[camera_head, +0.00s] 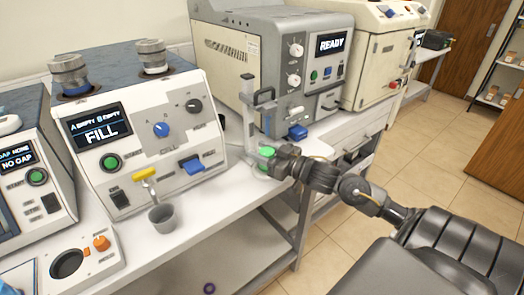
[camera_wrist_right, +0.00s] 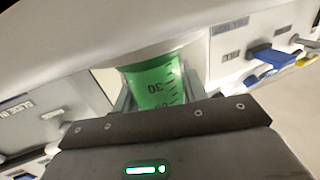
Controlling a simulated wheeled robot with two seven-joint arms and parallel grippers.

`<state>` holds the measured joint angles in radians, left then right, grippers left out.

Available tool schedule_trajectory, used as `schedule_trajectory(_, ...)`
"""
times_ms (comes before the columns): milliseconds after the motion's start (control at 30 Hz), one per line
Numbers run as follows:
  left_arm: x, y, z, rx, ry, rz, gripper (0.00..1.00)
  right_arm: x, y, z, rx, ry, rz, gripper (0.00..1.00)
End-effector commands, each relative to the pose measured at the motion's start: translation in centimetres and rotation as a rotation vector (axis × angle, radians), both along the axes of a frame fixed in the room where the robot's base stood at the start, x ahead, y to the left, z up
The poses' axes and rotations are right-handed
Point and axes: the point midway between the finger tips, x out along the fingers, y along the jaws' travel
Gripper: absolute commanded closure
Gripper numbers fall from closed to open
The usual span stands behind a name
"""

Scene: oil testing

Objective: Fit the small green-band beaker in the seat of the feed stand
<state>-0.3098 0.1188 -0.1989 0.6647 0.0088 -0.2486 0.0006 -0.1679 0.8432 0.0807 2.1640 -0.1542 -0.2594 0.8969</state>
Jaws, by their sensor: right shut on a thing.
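The small green-band beaker (camera_head: 266,153) is clear with a green band, and shows in the head view at the front of the grey upright stand, which looks like the feed stand (camera_head: 249,118). My right gripper (camera_head: 273,162) is shut on the beaker from the right. The wrist view shows the beaker (camera_wrist_right: 154,82) with its green band and scale marks between the fingers of my right gripper (camera_wrist_right: 155,92). The stand's seat is hidden, and I cannot tell whether the beaker touches it. My left gripper is not in view.
The filling machine (camera_head: 140,135) stands left of the stand, with a grey cup (camera_head: 161,217) under its yellow-handled tap. The machine reading READY (camera_head: 290,60) stands behind. A blue part (camera_head: 297,131) lies close to the stand. The bench's front edge is just below my right gripper.

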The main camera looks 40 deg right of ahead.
Motion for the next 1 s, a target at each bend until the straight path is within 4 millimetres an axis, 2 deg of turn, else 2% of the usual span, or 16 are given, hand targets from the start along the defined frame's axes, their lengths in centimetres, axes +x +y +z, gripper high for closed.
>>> schedule_trajectory(233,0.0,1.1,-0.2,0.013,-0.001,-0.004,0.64,0.0,0.0,-0.9,0.002,0.0,0.0,0.83)
schedule_trajectory(567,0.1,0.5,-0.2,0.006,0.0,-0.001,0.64,0.0,0.0,-1.1,0.0,-0.001,0.0,0.83)
schedule_trajectory(600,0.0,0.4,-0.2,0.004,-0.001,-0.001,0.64,0.0,0.0,-1.1,0.0,-0.001,0.0,0.53)
schedule_trajectory(700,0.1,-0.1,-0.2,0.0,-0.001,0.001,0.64,0.0,0.0,-1.1,0.0,-0.001,0.0,0.4)
schedule_trajectory(767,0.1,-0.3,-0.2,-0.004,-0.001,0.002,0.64,0.0,0.0,-1.1,0.0,-0.001,0.0,0.32)
schedule_trajectory(1000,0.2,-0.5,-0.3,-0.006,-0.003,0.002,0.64,0.0,0.0,-1.1,0.0,0.001,0.0,0.32)
